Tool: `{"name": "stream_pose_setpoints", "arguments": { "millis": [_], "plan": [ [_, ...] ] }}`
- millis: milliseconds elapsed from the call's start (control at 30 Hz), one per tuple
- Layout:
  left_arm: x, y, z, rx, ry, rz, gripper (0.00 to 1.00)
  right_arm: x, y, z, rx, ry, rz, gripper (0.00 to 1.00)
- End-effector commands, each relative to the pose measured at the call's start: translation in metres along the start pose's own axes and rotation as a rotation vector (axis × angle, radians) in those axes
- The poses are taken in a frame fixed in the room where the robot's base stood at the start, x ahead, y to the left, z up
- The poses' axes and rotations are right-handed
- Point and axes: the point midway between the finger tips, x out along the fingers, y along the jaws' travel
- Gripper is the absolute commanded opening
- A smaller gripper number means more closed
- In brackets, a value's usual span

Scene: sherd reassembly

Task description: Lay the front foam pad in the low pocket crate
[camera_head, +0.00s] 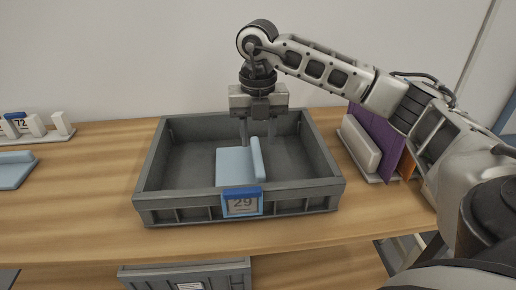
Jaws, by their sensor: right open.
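A grey crate (165,210) with a blue-framed tag reading 29 stands on the wooden table in the middle of the view. A light blue foam pad (233,166) lies inside it, near the front wall, with a raised ridge along its right side. The tag hides part of its front edge. My right gripper (258,138) points down over the crate, open. In the picture its fingers show either side of the ridge's top end; I cannot tell whether they touch it. My left gripper is not in view.
Another light blue piece (12,175) lies at the far left, before a rack of pale pieces (35,127). Right of the crate stand a white block (360,145) and a purple panel (379,135). Another grey crate (150,280) shows below the table edge.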

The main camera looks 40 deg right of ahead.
Motion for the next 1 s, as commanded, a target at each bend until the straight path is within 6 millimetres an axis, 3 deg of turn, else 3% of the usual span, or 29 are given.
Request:
{"name": "stream_pose_setpoints", "arguments": {
  "millis": [100,300,1000],
  "plan": [
    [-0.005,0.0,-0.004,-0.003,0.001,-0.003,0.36,-0.028,0.001,0.0,-0.001,-0.002,0.002,0.4],
    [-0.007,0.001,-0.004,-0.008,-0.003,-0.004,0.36,-0.055,0.001,0.0,0.0,0.001,0.001,0.4],
    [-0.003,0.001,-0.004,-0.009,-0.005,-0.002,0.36,-0.061,0.0,0.0,0.0,0.002,-0.001,0.4]
  ]
}}
